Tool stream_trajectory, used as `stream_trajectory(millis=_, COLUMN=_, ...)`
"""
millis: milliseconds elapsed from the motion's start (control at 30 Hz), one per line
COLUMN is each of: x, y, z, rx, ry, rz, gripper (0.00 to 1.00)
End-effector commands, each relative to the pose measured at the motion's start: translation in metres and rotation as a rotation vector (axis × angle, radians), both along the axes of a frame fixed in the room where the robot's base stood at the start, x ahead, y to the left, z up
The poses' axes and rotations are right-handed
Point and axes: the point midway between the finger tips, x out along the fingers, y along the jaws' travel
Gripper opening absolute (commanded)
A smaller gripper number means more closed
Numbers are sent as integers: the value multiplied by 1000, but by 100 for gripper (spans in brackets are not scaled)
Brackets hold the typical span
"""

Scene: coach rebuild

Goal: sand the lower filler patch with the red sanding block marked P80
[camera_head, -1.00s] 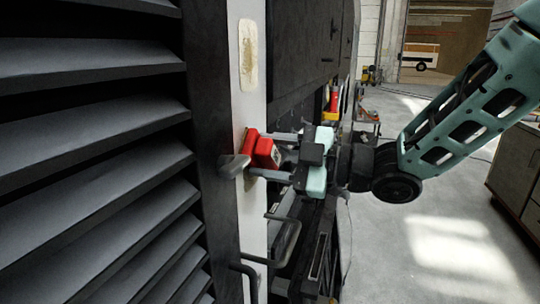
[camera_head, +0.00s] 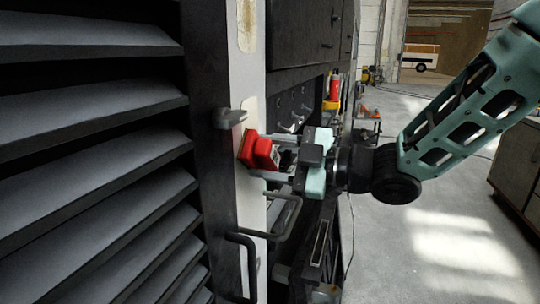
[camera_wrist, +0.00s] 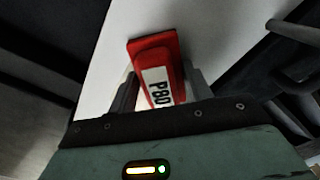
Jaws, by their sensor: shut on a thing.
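The red sanding block (camera_head: 262,153) is in my gripper (camera_head: 268,157), against or very close to the pale panel strip (camera_head: 249,205). In the wrist view the block (camera_wrist: 152,62) shows its white label reading P80, between the fingers (camera_wrist: 158,90). The upper filler patch (camera_head: 247,24) is at the top of the strip. I cannot tell whether the block touches the patch.
A grey lever handle (camera_head: 230,118) sticks out just above and left of the block. Bar handles (camera_head: 285,217) stand out below my gripper. Dark louvres (camera_head: 90,150) fill the left. Open floor (camera_head: 440,220) lies to the right.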

Motion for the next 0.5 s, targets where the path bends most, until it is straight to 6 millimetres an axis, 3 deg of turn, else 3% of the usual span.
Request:
stream_trajectory(millis=100, x=-1, y=1, z=-12, rx=-3, ry=3, rz=3, gripper=31)
stream_trajectory(millis=500, x=-2, y=-6, z=-9, rx=-1, ry=0, rz=0, gripper=31)
